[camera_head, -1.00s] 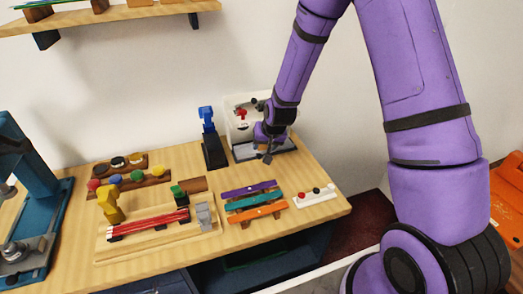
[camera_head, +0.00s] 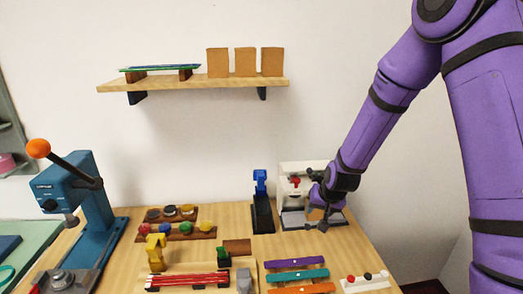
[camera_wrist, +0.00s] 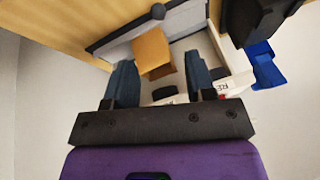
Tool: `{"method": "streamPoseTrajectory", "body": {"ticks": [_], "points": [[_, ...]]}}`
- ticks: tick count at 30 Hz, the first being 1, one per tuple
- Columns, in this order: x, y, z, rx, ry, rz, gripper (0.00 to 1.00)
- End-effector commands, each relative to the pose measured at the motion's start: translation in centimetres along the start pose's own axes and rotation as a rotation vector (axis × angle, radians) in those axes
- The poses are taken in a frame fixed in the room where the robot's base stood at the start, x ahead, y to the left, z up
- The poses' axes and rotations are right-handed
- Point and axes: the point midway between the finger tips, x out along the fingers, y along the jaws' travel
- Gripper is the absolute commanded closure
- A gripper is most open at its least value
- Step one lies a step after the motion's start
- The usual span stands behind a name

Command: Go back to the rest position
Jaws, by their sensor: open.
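My gripper (camera_head: 325,204) is at the white machine (camera_head: 290,173) near the back right of the wooden counter, over its grey base tray. In the wrist view my gripper (camera_wrist: 160,72) has its two dark blue fingers spread well apart. An orange-brown block (camera_wrist: 153,52) shows beyond and between the fingers, on the machine's grey tray (camera_wrist: 192,22). In the head view this block is mostly hidden behind my gripper. Whether a finger touches the block cannot be told.
A blue-topped black stand (camera_head: 262,208) is left of the machine. Coloured strips (camera_head: 297,275), a red-and-black-knobbed white bar (camera_head: 365,282), a wooden fixture with red rods (camera_head: 188,280) and a blue lever press (camera_head: 85,205) occupy the counter. A wall shelf (camera_head: 195,84) holds three brown blocks.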

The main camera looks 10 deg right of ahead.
Motion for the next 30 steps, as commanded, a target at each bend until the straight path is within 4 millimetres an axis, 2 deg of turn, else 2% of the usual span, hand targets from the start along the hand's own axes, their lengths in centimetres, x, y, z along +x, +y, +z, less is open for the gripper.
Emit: {"method": "streamPoseTrajectory", "body": {"ticks": [7,16,23,30], "points": [[-7.6,-0.3,-1.2,-0.054,0.016,0.007,0.5],[-17.7,0.0,-0.4,-0.119,0.025,0.025,0.5],[-24.9,0.7,1.7,-0.16,0.033,0.042,0.5],[-31.5,1.8,5.1,-0.196,0.04,0.06,0.5]]}}
